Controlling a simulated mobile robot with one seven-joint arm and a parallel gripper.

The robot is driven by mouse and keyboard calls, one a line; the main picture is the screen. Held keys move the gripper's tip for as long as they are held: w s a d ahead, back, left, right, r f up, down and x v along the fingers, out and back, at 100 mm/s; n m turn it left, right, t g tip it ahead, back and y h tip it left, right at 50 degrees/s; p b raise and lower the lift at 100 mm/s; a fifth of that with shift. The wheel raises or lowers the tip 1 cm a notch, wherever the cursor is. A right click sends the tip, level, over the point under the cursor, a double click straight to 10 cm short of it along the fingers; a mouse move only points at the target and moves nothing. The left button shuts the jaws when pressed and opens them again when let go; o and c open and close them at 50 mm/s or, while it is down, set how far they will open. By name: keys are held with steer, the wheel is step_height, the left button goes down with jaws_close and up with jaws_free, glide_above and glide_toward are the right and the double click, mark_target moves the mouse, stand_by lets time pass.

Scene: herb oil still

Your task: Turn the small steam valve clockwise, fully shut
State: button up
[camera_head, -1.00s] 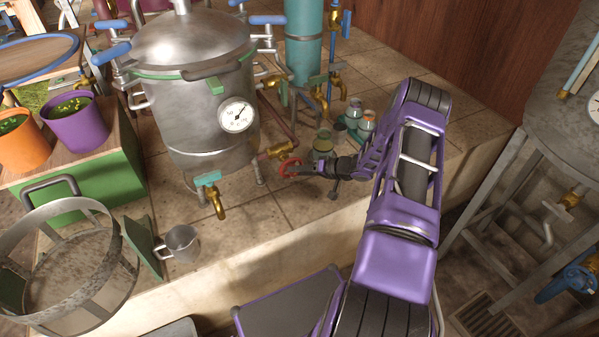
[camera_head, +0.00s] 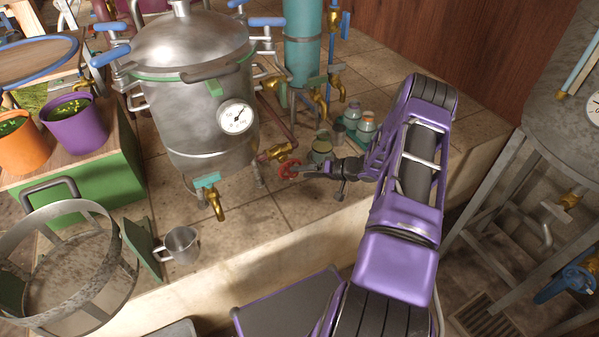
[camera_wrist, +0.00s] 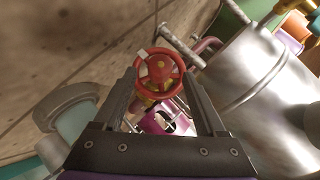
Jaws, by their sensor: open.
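The small steam valve has a red handwheel (camera_head: 289,169) on a brass body (camera_head: 272,152), low at the right side of the steel still (camera_head: 190,90). In the wrist view the red handwheel (camera_wrist: 159,74) faces me, with spokes and a pale mark on it. My gripper (camera_head: 308,172) reaches in from the right, just beside the wheel. In the wrist view its two fingers (camera_wrist: 160,88) are spread wide, with the wheel ahead between and just past their tips. Nothing is held. Whether a finger touches the rim I cannot tell.
Small jars (camera_head: 366,126) stand close behind my gripper. A brass tap (camera_head: 215,203) and a metal mug (camera_head: 181,245) are to the left. In the wrist view a jar (camera_wrist: 72,112) is left of the fingers. The tiled floor in front of the valve is clear.

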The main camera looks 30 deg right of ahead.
steer(key=p+v, duration=0.1)
steer(key=v, duration=1.4)
stand_by(0.6)
